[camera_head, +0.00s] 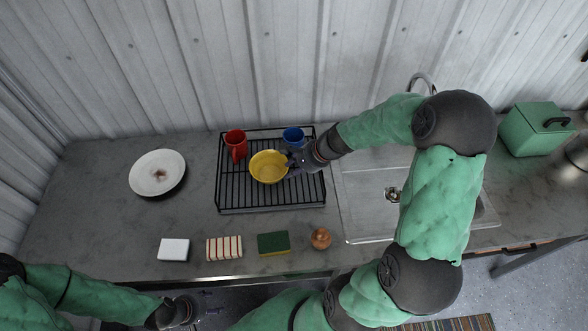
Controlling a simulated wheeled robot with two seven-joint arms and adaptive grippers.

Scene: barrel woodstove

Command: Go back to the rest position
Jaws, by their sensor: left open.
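My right gripper (291,164) is over the black dish rack (240,202), at the right rim of a yellow bowl (267,168). Its dark fingers overlap the bowl's rim, and I cannot tell whether they grip it or are just beside it. The bowl sits upright in the rack. My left gripper (208,304) is open and empty, low at the bottom of the view, in front of the counter's front edge.
A red mug (235,144) and a blue mug (293,136) stand in the rack. A stained white plate (157,174) lies left. A white block (173,250), striped cloth (224,248), sponge (273,244) and brown round object (320,239) line the front. The sink (365,215) is right.

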